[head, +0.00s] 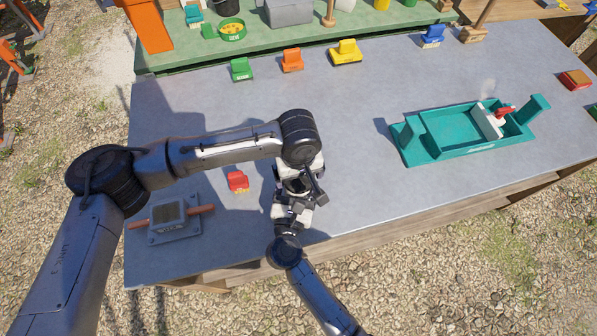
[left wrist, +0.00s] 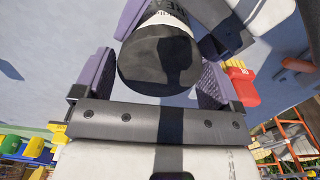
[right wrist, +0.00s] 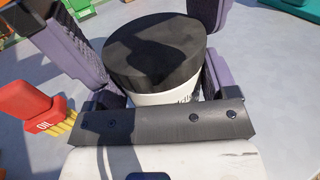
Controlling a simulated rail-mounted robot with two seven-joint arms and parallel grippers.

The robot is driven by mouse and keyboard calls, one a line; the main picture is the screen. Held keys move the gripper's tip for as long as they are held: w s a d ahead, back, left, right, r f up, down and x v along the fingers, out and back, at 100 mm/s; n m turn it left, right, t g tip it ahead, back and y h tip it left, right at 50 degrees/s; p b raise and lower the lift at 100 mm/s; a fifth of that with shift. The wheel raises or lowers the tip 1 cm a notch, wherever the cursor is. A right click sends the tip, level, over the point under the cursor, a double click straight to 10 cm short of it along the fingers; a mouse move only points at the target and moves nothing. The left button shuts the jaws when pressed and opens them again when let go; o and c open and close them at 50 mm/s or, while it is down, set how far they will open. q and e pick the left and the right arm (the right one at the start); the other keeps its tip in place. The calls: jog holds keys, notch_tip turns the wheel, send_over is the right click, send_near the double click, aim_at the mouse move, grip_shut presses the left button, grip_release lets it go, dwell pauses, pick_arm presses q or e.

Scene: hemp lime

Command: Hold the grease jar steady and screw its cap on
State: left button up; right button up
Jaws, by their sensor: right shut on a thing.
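The grease jar is a white cylinder with dark lettering, seen in the right wrist view (right wrist: 148,99) and beyond the cap in the left wrist view (left wrist: 166,20). Its wide black cap (right wrist: 155,52) sits over the jar's top; it also shows in the left wrist view (left wrist: 158,62). I cannot tell whether the threads are engaged. My right gripper (head: 293,207) is shut on the jar's body. My left gripper (head: 298,180) comes from the other side, its purple fingers apart on either side of the cap. The head view mostly hides jar and cap behind the grippers.
A red oil block (head: 237,181) lies just left of the grippers. A grey fixture with a brown rod (head: 170,218) is at the front left. A teal tray (head: 408,154) stands at the right. Several coloured blocks line the back. The table's middle is clear.

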pick_arm(q)
jog(key=shift+o, duration=0.8)
jog(key=shift+r, duration=2.3)
jog(key=shift+r, duration=0.1)
notch_tip(320, 180, up, 12)
pick_arm(e)
jog(key=o, duration=1.6)
jog(key=shift+o, duration=0.2)
